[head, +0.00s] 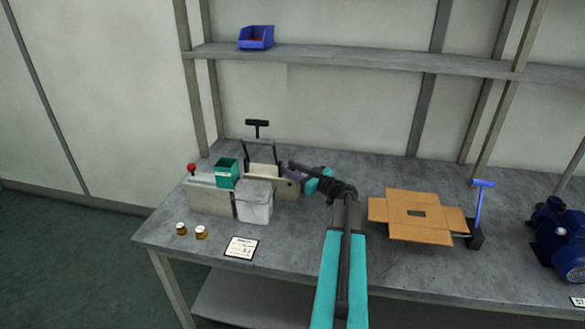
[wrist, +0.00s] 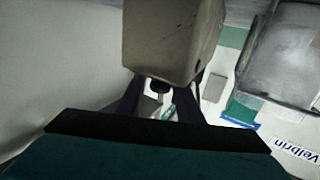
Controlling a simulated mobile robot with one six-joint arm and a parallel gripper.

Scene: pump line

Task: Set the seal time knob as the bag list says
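The beige bag sealer (head: 286,188) with a black T-handle (head: 257,123) stands on the left part of the bench. In the wrist view its beige body (wrist: 170,35) fills the top middle. A small dark knob (wrist: 160,86) shows under the body's edge. My gripper (head: 287,168) is at the sealer's right end; in the wrist view its two dark fingers (wrist: 161,92) stand on either side of the knob, apart, with gaps visible. I cannot tell the knob's setting. The white card (head: 241,247) lies at the bench's front; its writing is too small to read.
A green bin (head: 227,172), a grey-white container (head: 254,202) and two small brown jars (head: 181,229) stand near the sealer. An open carton (head: 416,213), a blue-handled tool (head: 481,205) and a blue pump (head: 560,238) are to the right. A shelf (head: 330,56) runs above.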

